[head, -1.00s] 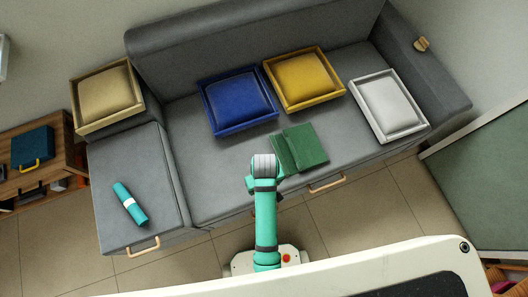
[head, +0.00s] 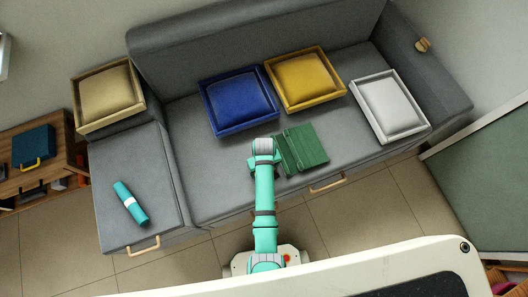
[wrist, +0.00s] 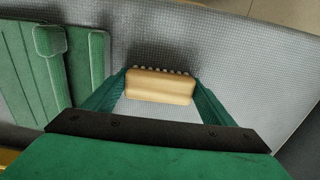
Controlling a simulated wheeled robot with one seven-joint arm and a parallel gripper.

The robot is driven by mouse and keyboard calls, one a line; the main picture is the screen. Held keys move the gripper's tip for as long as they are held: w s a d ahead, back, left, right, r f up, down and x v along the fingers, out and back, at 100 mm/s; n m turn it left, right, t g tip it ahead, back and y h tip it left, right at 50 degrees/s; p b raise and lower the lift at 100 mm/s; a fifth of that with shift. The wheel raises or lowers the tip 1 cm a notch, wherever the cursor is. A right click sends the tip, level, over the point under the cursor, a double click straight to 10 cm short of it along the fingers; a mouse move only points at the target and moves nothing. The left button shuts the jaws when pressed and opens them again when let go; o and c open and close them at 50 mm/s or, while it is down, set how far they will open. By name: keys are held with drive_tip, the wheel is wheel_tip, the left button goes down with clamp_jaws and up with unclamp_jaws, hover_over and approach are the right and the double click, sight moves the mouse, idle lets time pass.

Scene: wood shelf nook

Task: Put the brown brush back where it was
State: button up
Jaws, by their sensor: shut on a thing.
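The brush (wrist: 160,86) is a tan, rounded block with pale bristles along its far edge. In the wrist view it sits between the two dark green fingers of my gripper (wrist: 158,92), which is shut on it. Grey sofa fabric lies below it, with a dark shadow close beside the bristles. I cannot tell whether the brush touches the fabric. In the head view my wrist (head: 262,147) is over the front of the sofa seat, and the brush is hidden there. A small tan thing (head: 422,45) lies on the sofa's right arm.
A green panelled thing (head: 304,147) lies close beside my gripper and also shows in the wrist view (wrist: 20,70). Blue (head: 240,100), yellow (head: 304,79), white (head: 389,105) and beige (head: 107,95) cushioned trays stand around. A teal roll (head: 131,203) lies on the left seat.

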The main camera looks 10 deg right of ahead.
drive_tip(key=shift+f, duration=0.15)
drive_tip(key=shift+f, duration=0.15)
drive_tip(key=o, duration=1.1)
drive_tip(key=shift+a, duration=0.1)
drive_tip(key=shift+s, duration=0.1)
